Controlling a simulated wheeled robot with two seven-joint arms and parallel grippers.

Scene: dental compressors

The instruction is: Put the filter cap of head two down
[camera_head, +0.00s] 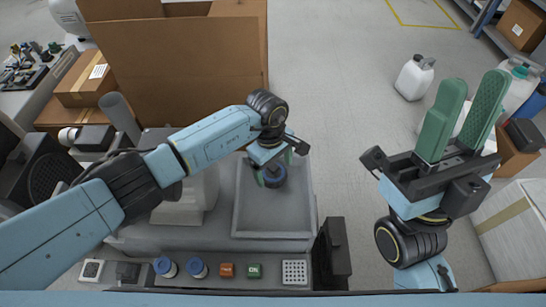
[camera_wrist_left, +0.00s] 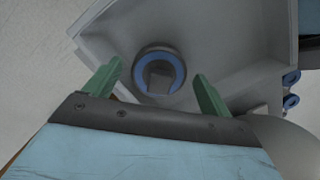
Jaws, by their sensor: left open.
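A round filter cap (camera_head: 275,181) with a blue ring and a dark grip bar lies in or just above the grey tray (camera_head: 305,222); exact contact with the floor cannot be told. In the left wrist view the cap (camera_wrist_left: 178,82) sits between and beyond the fingertips, with a gap on both sides. My left gripper (camera_head: 273,172) is open above the tray and partly hides the cap in the head view. My right gripper (camera_head: 468,115) is raised at the right, its green fingers apart and empty, away from the tray.
Two blue-topped knobs (camera_head: 181,268), a red block (camera_head: 227,270), a green block (camera_head: 254,271) and a white perforated block (camera_head: 294,272) line the front ledge. A dark upright box (camera_head: 331,252) stands right of the tray. A large cardboard box (camera_head: 180,60) stands behind.

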